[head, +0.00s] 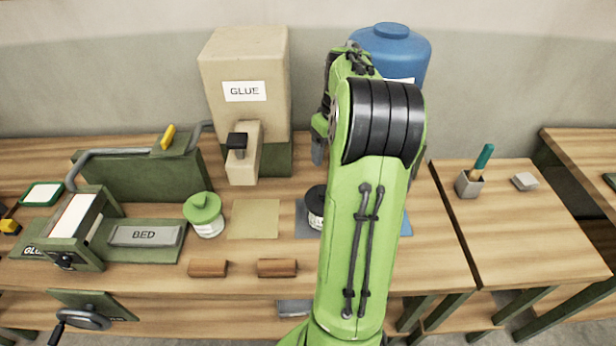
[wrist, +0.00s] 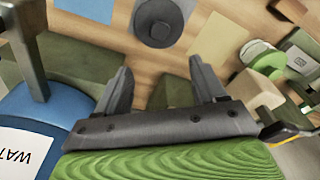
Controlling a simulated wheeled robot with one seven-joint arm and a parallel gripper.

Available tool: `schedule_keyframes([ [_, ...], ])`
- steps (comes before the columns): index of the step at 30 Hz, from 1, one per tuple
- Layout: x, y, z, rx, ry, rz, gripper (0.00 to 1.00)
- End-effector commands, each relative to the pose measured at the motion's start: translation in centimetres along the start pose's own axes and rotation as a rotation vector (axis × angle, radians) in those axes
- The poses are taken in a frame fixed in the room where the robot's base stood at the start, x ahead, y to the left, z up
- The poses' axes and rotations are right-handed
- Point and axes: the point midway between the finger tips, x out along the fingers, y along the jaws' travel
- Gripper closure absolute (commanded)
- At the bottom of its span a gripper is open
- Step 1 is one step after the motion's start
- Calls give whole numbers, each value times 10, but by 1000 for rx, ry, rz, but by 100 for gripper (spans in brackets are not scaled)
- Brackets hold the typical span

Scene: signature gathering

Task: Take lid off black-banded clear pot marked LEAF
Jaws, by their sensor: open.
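A clear pot with a black lid (head: 316,198) stands on a grey-blue mat, partly hidden behind my arm in the head view. Its label is too small to read, so I cannot confirm LEAF. In the wrist view the round dark lid with a knob (wrist: 158,24) shows near the top edge, beyond my fingertips. My gripper (wrist: 163,76) is open, with nothing between its two fingers. It also shows in the head view (head: 318,146), behind and above the pot, apart from it. A second pot with a green lid (head: 205,212) stands to the left.
A beige GLUE dispenser (head: 245,75) stands at the back. A blue tank (head: 395,45) stands at the back right; it is close to my gripper in the wrist view (wrist: 70,110). Two wooden blocks (head: 208,268) (head: 277,268) lie in front. A tan sheet (head: 256,219) lies between the pots.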

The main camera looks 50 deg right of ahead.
Motion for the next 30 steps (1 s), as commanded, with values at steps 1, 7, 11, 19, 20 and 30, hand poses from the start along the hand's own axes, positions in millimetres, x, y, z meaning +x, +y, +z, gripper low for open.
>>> schedule_keyframes([
  [1,1,3,1,3,0,-3,30],
  [7,39,3,2,2,-5,-8,30],
  [11,73,3,2,3,-5,-8,30],
  [19,113,4,2,3,-2,-5,30],
  [20,118,4,2,3,-3,-6,30],
  [30,159,7,3,3,0,-2,30],
])
